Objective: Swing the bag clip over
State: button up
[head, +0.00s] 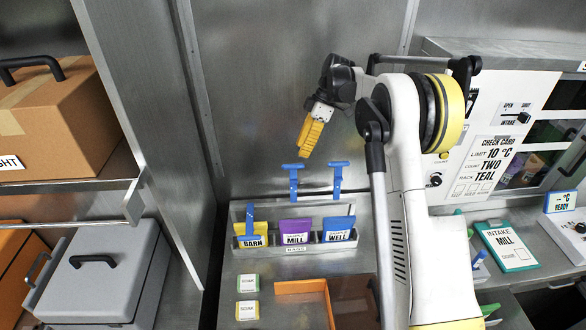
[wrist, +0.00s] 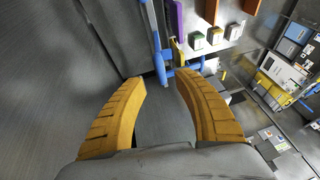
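A rack (head: 296,248) holds three labelled bags: the yellow BARN bag (head: 253,242), the purple MILL bag (head: 295,238) and the blue WELL bag (head: 338,235). A blue clip with a T-shaped top (head: 292,182) stands up behind the MILL bag. A similar blue clip (head: 338,180) stands up behind the WELL bag. A shorter blue clip (head: 250,219) is at the BARN bag. My gripper (head: 305,152) is above the upright clips, its yellow fingers pointing down. In the wrist view its fingers (wrist: 160,82) are apart and empty, with blue clip parts (wrist: 158,62) beyond the tips.
Two small labelled blocks (head: 248,282) and an orange tray (head: 302,287) lie in front of the rack. A panel wall (head: 492,135) and an INTAKE MILL clipboard (head: 509,246) are at right. A steel partition (head: 150,130) stands at left. The air around my gripper is clear.

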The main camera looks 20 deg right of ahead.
aim_at(293, 168)
jog(key=x, duration=0.8)
jog(key=shift+b, duration=0.3)
grip_shut()
